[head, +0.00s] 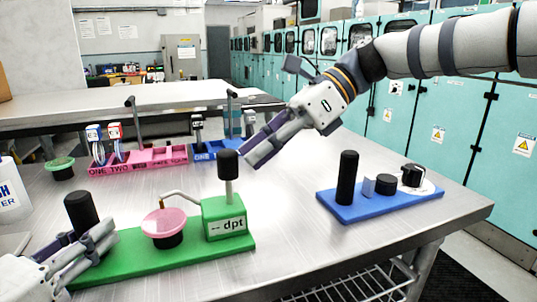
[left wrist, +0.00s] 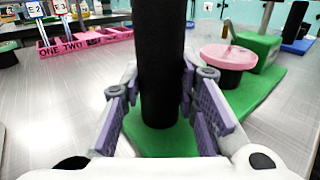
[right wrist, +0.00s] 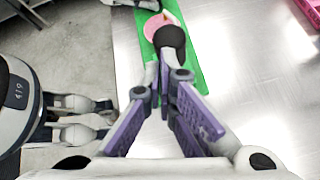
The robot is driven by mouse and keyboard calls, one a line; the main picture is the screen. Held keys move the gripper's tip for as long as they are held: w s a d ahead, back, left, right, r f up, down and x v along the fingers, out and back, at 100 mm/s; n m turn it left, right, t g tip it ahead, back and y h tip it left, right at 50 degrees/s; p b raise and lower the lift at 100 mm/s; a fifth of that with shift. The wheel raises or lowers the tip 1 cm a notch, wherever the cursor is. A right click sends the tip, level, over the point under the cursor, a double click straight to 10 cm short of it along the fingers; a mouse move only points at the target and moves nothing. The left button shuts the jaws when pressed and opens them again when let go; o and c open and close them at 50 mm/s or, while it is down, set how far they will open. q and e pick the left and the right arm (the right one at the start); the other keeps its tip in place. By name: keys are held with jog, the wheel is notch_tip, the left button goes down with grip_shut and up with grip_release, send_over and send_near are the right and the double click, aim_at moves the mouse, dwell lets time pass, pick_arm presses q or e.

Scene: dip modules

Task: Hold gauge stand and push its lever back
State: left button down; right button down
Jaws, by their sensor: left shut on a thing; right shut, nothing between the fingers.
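The gauge stand has a green base (head: 130,262), a green box marked "dpt" (head: 225,218), a pink dish (head: 163,222) and a black upright post (head: 82,207). Its lever (head: 228,163) is a light stem with a black knob, standing upright on the box. My left gripper (head: 95,240) is shut on the black post, which also fills the middle of the left wrist view (left wrist: 160,70). My right gripper (head: 250,157) is shut and empty, its fingertips just right of the lever knob. In the right wrist view the knob (right wrist: 170,38) shows just beyond the fingertips; contact is unclear.
A blue stand (head: 375,205) with a black post and knob sits at right. A pink tray (head: 140,160) and a blue tray (head: 205,151) with modules lie behind. A green-lidded pot (head: 61,168) and a white jug (head: 10,190) stand at left. The table between the stands is clear.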

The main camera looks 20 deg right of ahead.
pick_arm(q)
jog(key=shift+d+f, duration=0.1)
pick_arm(e)
jog(key=shift+a+r, duration=0.15)
jog(key=shift+a, duration=0.25)
notch_tip(320, 180, up, 10)
jog(key=d, duration=0.2)
jog(key=shift+s+d, duration=0.2)
jog(key=shift+s, duration=0.15)
pick_arm(q)
jog(key=c, duration=1.1)
grip_release()
